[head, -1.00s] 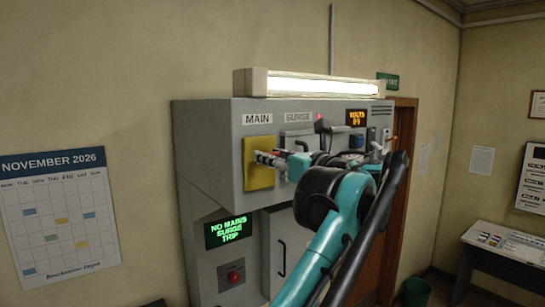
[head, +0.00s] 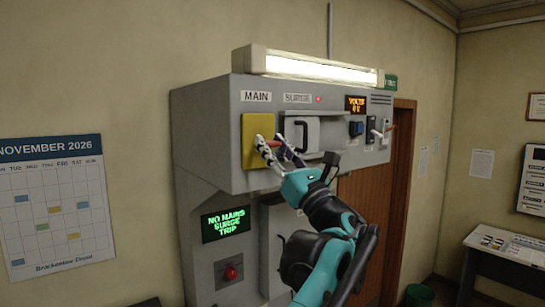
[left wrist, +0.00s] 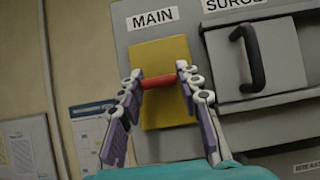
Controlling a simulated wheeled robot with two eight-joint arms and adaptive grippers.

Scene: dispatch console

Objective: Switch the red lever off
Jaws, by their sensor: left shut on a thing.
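The red lever (left wrist: 158,82) lies across the yellow plate (left wrist: 165,50) under the MAIN label. In the left wrist view my left gripper (left wrist: 158,76) is shut on it, with one fingertip at each end of the bar. In the head view the yellow plate (head: 255,125) is at the left of the grey console, and my left gripper (head: 270,143) is at its lower right. The lever (head: 274,143) is mostly hidden by the fingers there. My right gripper is not in view.
A grey cover with a black handle (left wrist: 252,60) under the SURGE label is close to the right of my gripper. A green display (head: 226,224) reads "NO MAINS SURGE TRIP". A red button (head: 231,273) is below it. A door (head: 375,220) stands to the right.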

